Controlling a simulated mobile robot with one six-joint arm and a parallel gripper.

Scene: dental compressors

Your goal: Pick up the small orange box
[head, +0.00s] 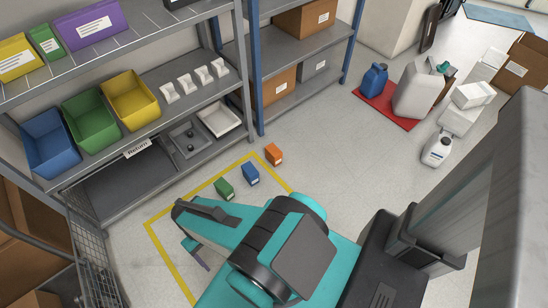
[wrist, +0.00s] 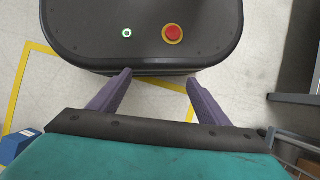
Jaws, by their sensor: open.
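The small orange box (head: 274,154) stands on the floor at the far edge of the yellow-taped area in the head view, with a pale label on its side. It does not show in the wrist view. A small blue box (head: 250,174) and a small green box (head: 224,188) stand beside it, nearer and to the left. My gripper (wrist: 159,76) has its two purple fingers spread apart with nothing between them. In the head view one finger shows low over the taped area, left of and nearer than the boxes.
A grey shelf (head: 165,143) with coloured bins stands left, with a blue-posted shelf (head: 258,75) behind. A red mat (head: 386,109) with jugs lies at the back right. A wire cage (head: 92,262) stands front left.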

